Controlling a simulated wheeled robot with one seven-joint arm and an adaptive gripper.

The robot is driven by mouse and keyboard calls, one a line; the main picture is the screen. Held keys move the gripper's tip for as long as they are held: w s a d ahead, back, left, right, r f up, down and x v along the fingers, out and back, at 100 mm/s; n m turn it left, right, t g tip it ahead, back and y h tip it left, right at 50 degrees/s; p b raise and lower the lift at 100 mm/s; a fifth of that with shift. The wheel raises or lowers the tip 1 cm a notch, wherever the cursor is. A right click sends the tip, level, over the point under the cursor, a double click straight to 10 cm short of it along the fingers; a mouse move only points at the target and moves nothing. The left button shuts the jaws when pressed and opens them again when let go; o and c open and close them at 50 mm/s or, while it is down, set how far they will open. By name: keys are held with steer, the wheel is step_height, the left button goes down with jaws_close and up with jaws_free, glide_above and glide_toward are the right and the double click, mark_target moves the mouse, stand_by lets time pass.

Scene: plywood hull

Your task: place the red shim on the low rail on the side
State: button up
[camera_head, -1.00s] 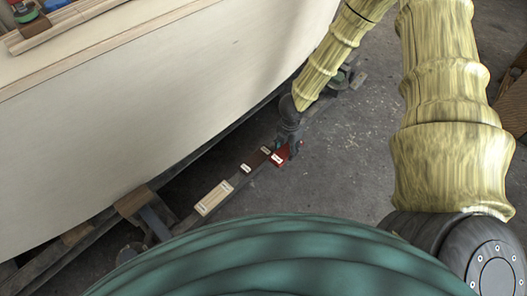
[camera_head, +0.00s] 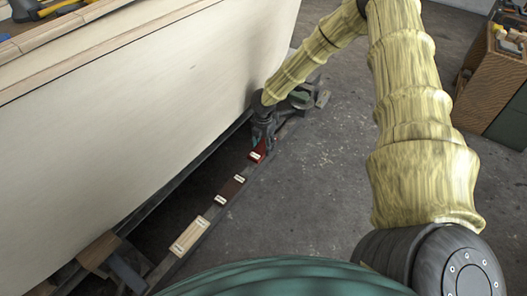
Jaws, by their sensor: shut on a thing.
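The red shim (camera_head: 257,153) is a small dark-red piece with a pale label, between the fingers of my gripper (camera_head: 261,145). My gripper is shut on it and points down, beside the hull. The low rail (camera_head: 210,213) runs along the foot of the pale plywood hull (camera_head: 150,110). The shim appears in line with the rail, just beyond a dark brown block. I cannot tell whether it touches the rail or hangs just above it. The fingertips are small and partly hidden by the gripper's body.
On the rail lie a dark brown block (camera_head: 230,189) and a pale wooden block (camera_head: 190,236), both with labels. A dark clamp-like object (camera_head: 305,97) stands beyond my gripper. A wooden cabinet (camera_head: 492,75) stands at the upper right. The concrete floor right of the rail is clear.

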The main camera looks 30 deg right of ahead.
mark_target(263, 145)
steer(key=shift+w+d+f+b, duration=0.25)
steer(key=shift+w+d+b, duration=0.05)
steer(key=shift+w+b, duration=0.1)
step_height(263, 145, down, 3)
steer(key=shift+f+b, duration=0.1)
steer(key=shift+b, duration=1.1)
steer(key=shift+s, duration=0.1)
steer(key=o, duration=1)
steer(key=shift+r+p, duration=2.2)
steer(key=shift+r, duration=1.65)
